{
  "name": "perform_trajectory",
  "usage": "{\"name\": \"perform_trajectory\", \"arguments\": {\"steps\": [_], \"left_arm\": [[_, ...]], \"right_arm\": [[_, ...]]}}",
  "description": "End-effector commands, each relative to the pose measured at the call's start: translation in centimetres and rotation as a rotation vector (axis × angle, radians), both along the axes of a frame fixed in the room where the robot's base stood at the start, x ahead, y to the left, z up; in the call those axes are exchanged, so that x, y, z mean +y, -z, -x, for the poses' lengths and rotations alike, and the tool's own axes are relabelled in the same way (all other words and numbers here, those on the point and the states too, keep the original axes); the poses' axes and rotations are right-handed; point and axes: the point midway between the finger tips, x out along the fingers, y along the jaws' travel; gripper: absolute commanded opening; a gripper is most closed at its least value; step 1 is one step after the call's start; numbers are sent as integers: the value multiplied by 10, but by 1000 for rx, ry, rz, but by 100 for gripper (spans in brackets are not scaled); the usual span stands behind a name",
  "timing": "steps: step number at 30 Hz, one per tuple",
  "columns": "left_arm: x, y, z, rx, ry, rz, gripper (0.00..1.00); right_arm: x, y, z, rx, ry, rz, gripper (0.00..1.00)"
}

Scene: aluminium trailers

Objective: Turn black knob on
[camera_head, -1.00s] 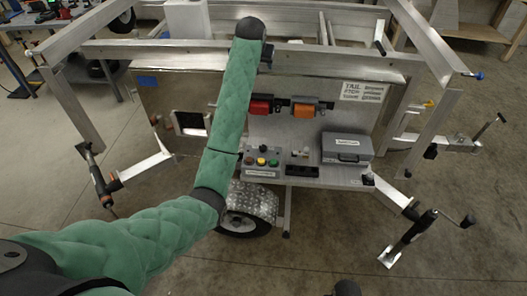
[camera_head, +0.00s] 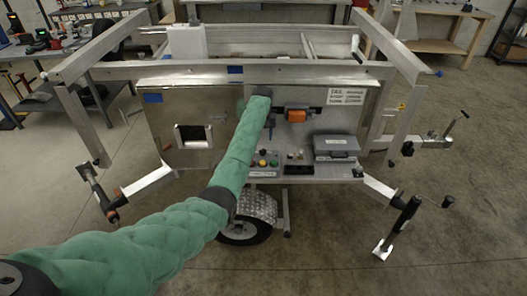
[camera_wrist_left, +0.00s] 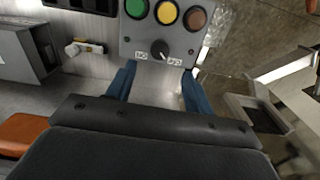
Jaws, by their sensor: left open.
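The black knob (camera_wrist_left: 160,48) sits on a grey control box (camera_wrist_left: 178,42), below a row of green, yellow and red-brown buttons. A pale mark on the knob shows in the left wrist view. My left gripper (camera_wrist_left: 159,70) is open, its two blue fingers apart on either side of the knob's line, with nothing between them. The fingertips seem just short of the knob; the exact gap is hard to judge. In the head view the control box (camera_head: 263,172) stands on the trailer's shelf, just below the end of my left arm. My right gripper is not in view.
An orange connector (camera_head: 297,115) sticks out of the panel right of my arm. A grey case (camera_head: 336,146) stands on the shelf to the right. A square opening (camera_head: 193,134) is in the panel to the left. Floor in front is clear.

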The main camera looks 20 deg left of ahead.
Motion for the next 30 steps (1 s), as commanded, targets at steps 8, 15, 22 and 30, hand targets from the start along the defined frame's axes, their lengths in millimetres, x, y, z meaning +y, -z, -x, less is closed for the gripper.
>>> {"name": "perform_trajectory", "arguments": {"steps": [8,15,22,30], "left_arm": [[0,10,1,5,-30,0,52],[0,43,1,6,-30,1,52],[0,70,1,4,-30,0,52],[0,79,1,2,-29,1,52]], "right_arm": [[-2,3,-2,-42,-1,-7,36],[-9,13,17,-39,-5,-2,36],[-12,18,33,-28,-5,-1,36],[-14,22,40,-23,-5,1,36]]}}
